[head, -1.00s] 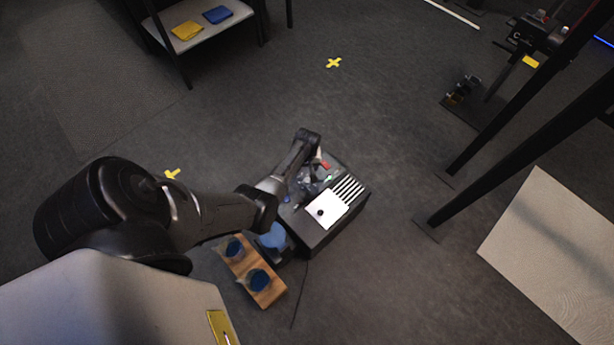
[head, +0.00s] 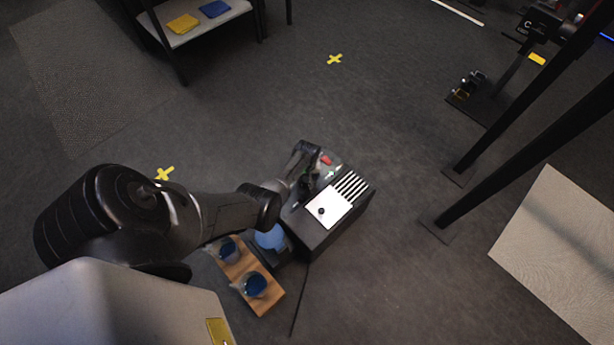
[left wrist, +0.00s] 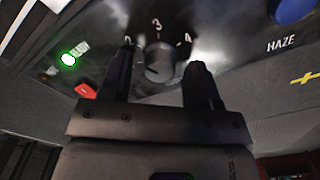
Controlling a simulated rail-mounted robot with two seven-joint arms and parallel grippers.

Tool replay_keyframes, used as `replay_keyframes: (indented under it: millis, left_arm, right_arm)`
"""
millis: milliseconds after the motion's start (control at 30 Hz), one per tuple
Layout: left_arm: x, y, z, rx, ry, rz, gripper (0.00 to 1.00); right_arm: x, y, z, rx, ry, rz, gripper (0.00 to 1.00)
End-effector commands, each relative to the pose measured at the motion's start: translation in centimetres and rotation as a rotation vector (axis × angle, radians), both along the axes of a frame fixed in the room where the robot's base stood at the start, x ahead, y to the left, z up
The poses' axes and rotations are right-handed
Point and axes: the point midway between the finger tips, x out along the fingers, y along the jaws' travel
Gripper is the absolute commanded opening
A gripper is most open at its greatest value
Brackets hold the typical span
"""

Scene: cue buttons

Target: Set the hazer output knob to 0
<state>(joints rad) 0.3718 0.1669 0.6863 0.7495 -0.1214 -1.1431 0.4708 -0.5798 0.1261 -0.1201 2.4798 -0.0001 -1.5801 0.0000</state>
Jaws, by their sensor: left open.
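The hazer (head: 314,236) is a dark box on the floor with a white plate and a striped vent on top. Its output knob (left wrist: 158,66) is a round grey-black dial in the left wrist view, with the numbers 2, 3 and 4 printed around it. I cannot tell its exact setting. My left gripper (left wrist: 160,82) is open, with one finger on each side of the knob; I cannot tell whether they touch it. In the head view the left gripper (head: 306,186) is at the hazer's far-left end, and the knob is hidden there. My right gripper is not in view.
The panel carries a lit green lamp (left wrist: 68,59), a red switch (left wrist: 86,91) and a blue button (left wrist: 293,10) near the word HAZE. A wooden board (head: 267,300) with blue-filled containers stands beside the hazer.

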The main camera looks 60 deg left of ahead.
Motion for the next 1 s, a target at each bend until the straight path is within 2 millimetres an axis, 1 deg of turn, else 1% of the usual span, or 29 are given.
replay_keyframes:
  millis: [267, 767, 1000]
  left_arm:
    - [0.0, 0.01, -0.01, 0.0, 0.0, 0.0, 0.56]
    - [0.0, 0.0, -0.02, 0.0, 0.0, 0.0, 0.08]
    - [0.0, -0.01, 0.04, -0.001, 0.0, 0.026, 0.07]
  right_arm:
    - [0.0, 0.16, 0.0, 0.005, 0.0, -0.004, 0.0]
    - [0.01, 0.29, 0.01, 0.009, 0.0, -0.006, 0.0]
    - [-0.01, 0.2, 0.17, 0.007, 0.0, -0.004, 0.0]
